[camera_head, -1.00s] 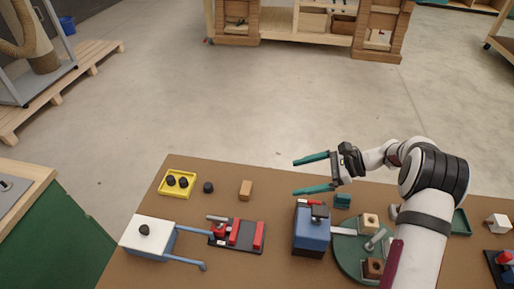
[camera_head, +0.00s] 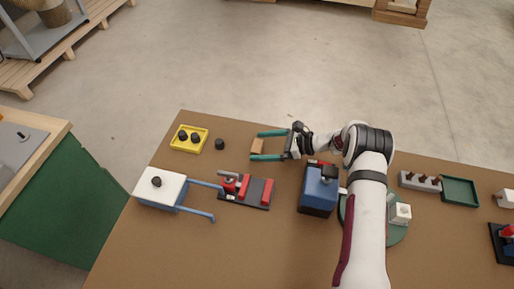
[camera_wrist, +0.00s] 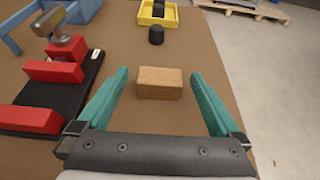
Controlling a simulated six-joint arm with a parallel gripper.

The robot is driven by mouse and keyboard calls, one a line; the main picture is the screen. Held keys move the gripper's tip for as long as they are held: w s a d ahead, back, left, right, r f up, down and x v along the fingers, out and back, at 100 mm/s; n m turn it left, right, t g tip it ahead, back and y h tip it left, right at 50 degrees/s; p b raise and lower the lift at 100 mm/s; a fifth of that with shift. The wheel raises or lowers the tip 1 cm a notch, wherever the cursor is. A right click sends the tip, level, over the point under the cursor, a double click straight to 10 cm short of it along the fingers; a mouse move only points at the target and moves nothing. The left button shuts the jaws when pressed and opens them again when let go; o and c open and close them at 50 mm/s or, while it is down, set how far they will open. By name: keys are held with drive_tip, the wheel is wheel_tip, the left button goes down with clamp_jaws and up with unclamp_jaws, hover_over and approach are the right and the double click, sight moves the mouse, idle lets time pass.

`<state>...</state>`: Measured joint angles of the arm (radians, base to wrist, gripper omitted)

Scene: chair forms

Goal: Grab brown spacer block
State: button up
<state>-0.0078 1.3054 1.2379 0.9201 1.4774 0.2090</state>
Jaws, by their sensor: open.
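The brown spacer block (camera_head: 257,146) is a small wooden block on the brown table, near its far edge. In the wrist view the block (camera_wrist: 160,83) lies between the two teal fingers, a little toward their tips, with gaps on both sides. My gripper (camera_head: 254,146) is open, its fingers on either side of the block and pointing left in the head view. In the wrist view my gripper (camera_wrist: 160,80) holds nothing. Whether the fingers are at the block's height is hard to tell.
A black knob (camera_head: 220,144) stands left of the block, beyond the fingertips. A yellow tray (camera_head: 189,139) with black pieces is further left. A black fixture with red blocks (camera_head: 246,191) lies nearer, and a blue box (camera_head: 319,191) stands to the right.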

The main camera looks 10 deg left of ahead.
drive_tip(key=c, duration=1.4)
